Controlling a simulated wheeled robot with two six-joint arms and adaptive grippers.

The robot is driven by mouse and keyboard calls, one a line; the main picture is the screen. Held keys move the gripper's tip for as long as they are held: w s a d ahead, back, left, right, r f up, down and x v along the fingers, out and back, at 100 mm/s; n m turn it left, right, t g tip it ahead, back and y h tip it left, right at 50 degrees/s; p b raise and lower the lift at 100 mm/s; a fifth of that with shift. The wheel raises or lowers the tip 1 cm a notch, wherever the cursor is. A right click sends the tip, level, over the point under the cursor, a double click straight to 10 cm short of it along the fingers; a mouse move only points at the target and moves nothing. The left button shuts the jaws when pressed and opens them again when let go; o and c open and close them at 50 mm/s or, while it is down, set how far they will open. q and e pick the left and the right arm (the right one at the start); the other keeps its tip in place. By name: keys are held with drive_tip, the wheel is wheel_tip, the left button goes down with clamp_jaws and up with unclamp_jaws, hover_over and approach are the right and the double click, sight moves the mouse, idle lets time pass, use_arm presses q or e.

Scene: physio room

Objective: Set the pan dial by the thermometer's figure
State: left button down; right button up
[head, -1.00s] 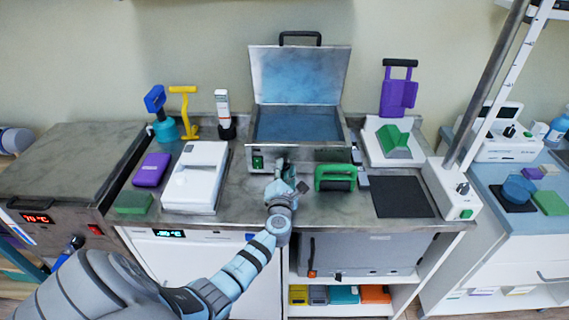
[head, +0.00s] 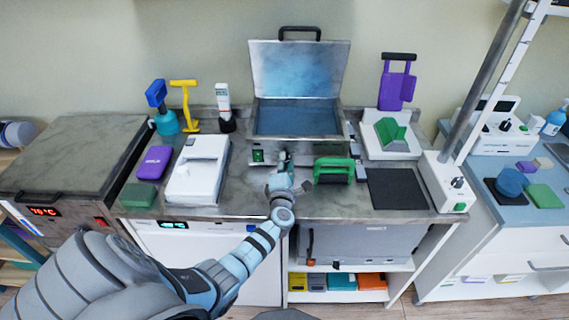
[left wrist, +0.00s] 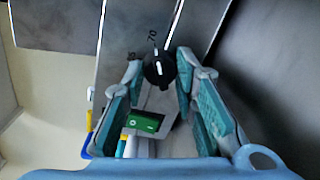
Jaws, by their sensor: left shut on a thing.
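The metal pan (head: 297,120) stands on the counter with its lid (head: 298,70) raised. Its front carries a green switch (head: 258,155), which also shows in the left wrist view (left wrist: 145,121). The black pan dial (left wrist: 159,69) sits between my left fingertips, with a white pointer line and the mark 70 above it; another mark at its left is hard to read. My left gripper (head: 284,165) is shut on the dial at the pan's front. A white upright thermometer (head: 223,98) stands in a dark holder left of the pan; its figure is too small to read.
A white box (head: 198,168) and a purple block (head: 154,162) are to the left. A dark mat (head: 398,189) lies at the right. A heated cabinet (head: 70,155) with a red display is far left.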

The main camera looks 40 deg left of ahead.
use_arm(q)
drive_tip(key=c, duration=1.3)
unclamp_jaws()
drive_tip(key=v, duration=1.2)
